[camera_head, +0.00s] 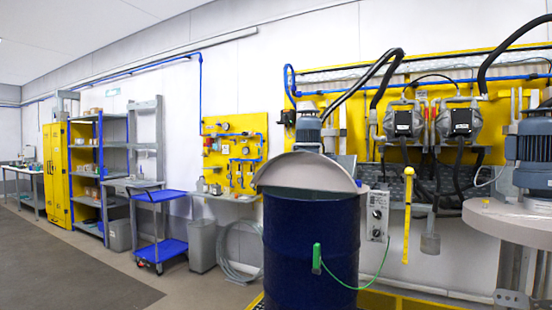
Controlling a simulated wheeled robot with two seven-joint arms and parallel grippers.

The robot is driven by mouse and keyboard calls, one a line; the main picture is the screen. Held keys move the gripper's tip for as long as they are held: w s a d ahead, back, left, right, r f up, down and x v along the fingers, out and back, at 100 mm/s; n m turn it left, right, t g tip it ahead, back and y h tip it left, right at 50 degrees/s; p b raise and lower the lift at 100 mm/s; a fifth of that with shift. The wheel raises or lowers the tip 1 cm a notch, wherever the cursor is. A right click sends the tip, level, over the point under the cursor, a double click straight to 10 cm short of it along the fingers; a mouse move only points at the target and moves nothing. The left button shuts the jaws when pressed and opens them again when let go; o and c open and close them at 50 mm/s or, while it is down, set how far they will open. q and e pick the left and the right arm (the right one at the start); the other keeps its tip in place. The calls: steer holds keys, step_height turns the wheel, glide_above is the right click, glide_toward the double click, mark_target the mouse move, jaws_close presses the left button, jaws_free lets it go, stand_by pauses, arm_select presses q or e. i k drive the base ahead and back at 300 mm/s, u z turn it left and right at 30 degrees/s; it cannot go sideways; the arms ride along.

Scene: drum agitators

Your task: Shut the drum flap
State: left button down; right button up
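A dark blue drum (311,245) stands in front of me, right of the middle. A pale grey half-round drum flap (305,172) is at its top. The flap is tilted up, its curved edge standing above the drum rim. A green clamp (317,258) with a green cable is on the drum's front side. The inside of the drum is not clearly visible. Neither of my grippers is in view.
A grey agitator motor (308,130) stands behind the flap. A pale round top (510,222) with another motor (534,150) is close on the right. A control box (377,215) is right of the drum. A blue cart (160,250) stands left; floor there is clear.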

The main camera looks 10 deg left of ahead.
mark_target(305, 170)
steer(key=u, duration=1.4)
steer(key=i, duration=7.3)
steer(key=z, duration=5.15)
steer(key=i, duration=0.4)
steer(key=u, duration=0.1)
